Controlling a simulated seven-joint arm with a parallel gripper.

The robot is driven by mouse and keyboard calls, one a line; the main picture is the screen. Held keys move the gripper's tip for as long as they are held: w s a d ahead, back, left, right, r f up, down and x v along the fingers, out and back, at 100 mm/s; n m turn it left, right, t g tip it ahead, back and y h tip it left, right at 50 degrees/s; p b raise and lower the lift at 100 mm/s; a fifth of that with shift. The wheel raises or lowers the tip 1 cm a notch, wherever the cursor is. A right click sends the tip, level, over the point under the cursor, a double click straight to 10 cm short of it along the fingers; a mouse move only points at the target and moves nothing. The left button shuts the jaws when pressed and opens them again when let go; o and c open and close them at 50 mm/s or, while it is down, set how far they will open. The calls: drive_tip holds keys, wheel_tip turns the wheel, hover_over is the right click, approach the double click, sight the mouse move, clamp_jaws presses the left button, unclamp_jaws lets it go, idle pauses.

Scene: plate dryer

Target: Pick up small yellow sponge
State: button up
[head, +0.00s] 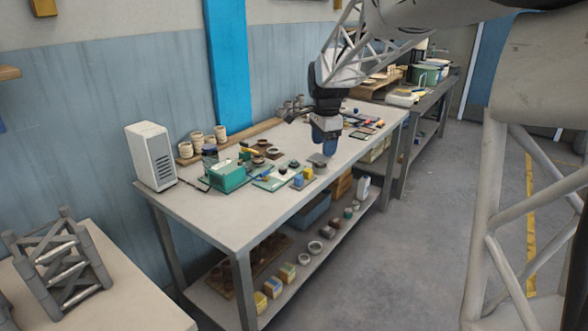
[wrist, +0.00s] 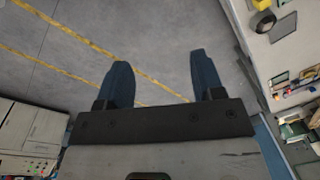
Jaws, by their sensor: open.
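My gripper (head: 325,145) hangs over the front part of the workbench in the head view, its blue fingers pointing down. In the wrist view the two fingers of my gripper (wrist: 157,60) stand wide apart with nothing between them, only floor beyond. A small yellow block (head: 308,172), which may be the yellow sponge, sits on the bench near the front edge, just left of and below the gripper in the picture. It is apart from the fingers. No yellow sponge can be made out in the wrist view.
The workbench (head: 205,208) holds a green box (head: 227,176), a white vented unit (head: 151,156) and many small parts around the yellow block. The bench's front left top is clear.

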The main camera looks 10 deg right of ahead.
drive_tip(key=w+d+f+m, duration=0.1)
drive_tip(key=w+f+m, duration=0.25)
drive_tip(key=w, duration=0.45)
drive_tip(key=w+f+m, duration=0.2)
drive_tip(key=w+f, duration=0.2)
drive_tip(key=w, duration=0.4)
drive_tip(key=m+g, duration=0.1)
drive_tip(key=m, duration=0.5)
hover_over(310, 171)
wheel_tip(310, 171, down, 11)
drive_tip(key=shift+w+r, duration=0.15)
drive_tip(key=shift+r, duration=0.05)
drive_tip(key=shift+w+f, duration=0.1)
drive_tip(key=shift+f, duration=1.3)
drive_tip(key=shift+d+f, duration=0.1)
drive_tip(key=shift+f, duration=2.5)
